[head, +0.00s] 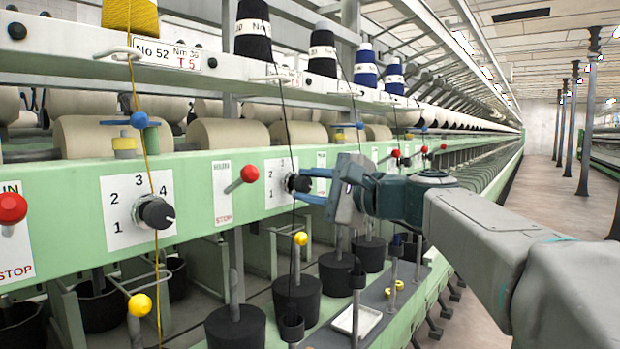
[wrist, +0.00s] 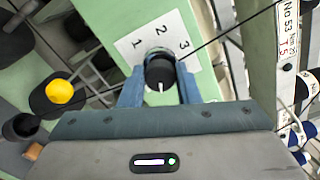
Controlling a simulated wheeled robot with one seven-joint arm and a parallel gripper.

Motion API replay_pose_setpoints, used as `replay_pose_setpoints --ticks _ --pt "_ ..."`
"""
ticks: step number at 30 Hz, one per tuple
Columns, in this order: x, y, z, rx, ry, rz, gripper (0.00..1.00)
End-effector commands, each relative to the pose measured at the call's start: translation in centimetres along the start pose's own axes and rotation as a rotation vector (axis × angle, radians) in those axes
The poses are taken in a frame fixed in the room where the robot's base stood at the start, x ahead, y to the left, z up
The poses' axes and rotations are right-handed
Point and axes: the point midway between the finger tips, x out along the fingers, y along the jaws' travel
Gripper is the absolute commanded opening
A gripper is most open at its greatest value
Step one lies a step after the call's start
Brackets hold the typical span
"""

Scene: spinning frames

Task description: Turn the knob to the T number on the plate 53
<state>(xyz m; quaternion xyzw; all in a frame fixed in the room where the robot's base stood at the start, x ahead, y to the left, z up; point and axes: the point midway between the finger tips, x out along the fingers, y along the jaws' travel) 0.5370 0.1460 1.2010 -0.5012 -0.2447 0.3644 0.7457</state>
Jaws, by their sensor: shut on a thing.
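The black knob (head: 298,183) sits on a white dial card (head: 279,168) on the green machine front. It also shows in the wrist view (wrist: 160,70), where 1, 2 and 3 are readable on the card (wrist: 185,32). A white mark on the knob points toward my gripper's body, away from the 2. My gripper (head: 311,186) has its blue fingers on either side of the knob, shut on it; they also show in the wrist view (wrist: 161,82). The plate 53 (wrist: 287,30) reads No 53 with a red T 5, seen sideways; in the head view its text is blurred.
Another knob (head: 156,213) with a 1 to 4 dial stands left, below the plate No 52 (head: 165,53). A red-balled lever (head: 249,174) is just left of my gripper. Dark threads run down past the knob. The aisle (head: 545,190) at right is clear.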

Motion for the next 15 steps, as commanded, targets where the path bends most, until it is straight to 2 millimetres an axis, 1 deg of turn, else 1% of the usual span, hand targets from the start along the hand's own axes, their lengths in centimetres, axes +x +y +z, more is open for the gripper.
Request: replay_pose_setpoints --ticks 6,15 --pt "-0.01 -0.10 -0.02 0.099 0.001 0.000 0.07" --pt "-0.02 -0.04 -0.06 0.151 0.002 -0.001 0.07"
